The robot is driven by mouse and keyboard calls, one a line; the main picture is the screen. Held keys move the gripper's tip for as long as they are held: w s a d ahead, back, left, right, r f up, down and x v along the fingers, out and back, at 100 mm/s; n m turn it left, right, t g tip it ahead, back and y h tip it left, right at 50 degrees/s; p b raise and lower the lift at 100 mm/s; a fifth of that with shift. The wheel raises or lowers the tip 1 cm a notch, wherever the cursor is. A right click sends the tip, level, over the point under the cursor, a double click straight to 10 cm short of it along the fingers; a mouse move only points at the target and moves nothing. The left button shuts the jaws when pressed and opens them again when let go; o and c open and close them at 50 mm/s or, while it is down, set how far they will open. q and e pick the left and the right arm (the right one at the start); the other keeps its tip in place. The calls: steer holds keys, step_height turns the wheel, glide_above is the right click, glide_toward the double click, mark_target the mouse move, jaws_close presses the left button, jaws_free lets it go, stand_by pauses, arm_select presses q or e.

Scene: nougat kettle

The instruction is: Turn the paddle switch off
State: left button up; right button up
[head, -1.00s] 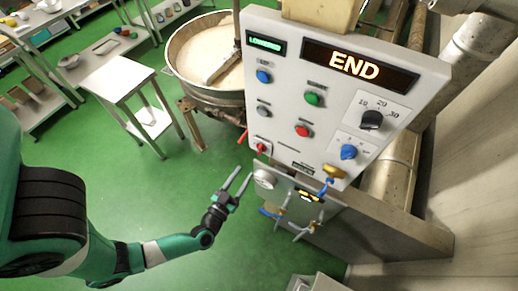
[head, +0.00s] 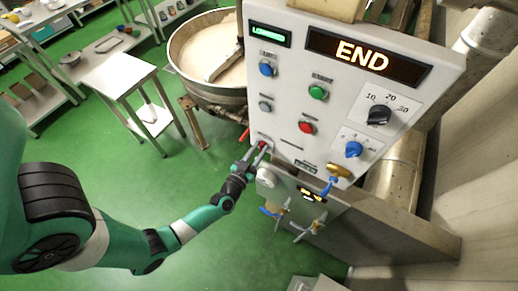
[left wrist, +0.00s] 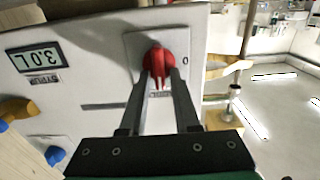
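The red paddle switch (left wrist: 157,62) sits on a pale plate of the white control panel (left wrist: 95,60) in the left wrist view. Its handle points down the picture, toward my gripper. A small "0" mark is on the plate to its right. My left gripper (left wrist: 160,80) is open, with one finger on each side of the red handle; I cannot tell whether either touches it. In the head view my left gripper (head: 257,154) is at the panel's lower left corner, where its fingers mostly hide the switch. My right gripper is not in view.
The panel's END display (head: 362,55), push buttons and black dial (head: 379,115) are above and right of the gripper. The kettle (head: 208,60) stands behind left. Green floor is open at lower left.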

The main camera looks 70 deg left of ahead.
arm_select(q)
jaws_close()
steer(key=shift+n, duration=0.4)
steer(key=shift+s+a+f+n+b, duration=0.2)
steer(key=shift+n+b, duration=0.55)
steer(key=shift+n, duration=2.1)
steer(key=shift+s+a+f+n+b, duration=0.15)
steer(key=shift+n+b, duration=0.55)
steer(key=shift+n, duration=2.2)
steer(key=shift+s+a+f+n+b, duration=0.2)
steer(key=shift+n+b, duration=0.55)
steer(key=shift+n, duration=2.1)
steer(key=shift+w, duration=0.15)
steer(key=shift+o, duration=1.7)
jaws_free()
steer(key=shift+f, duration=0.1)
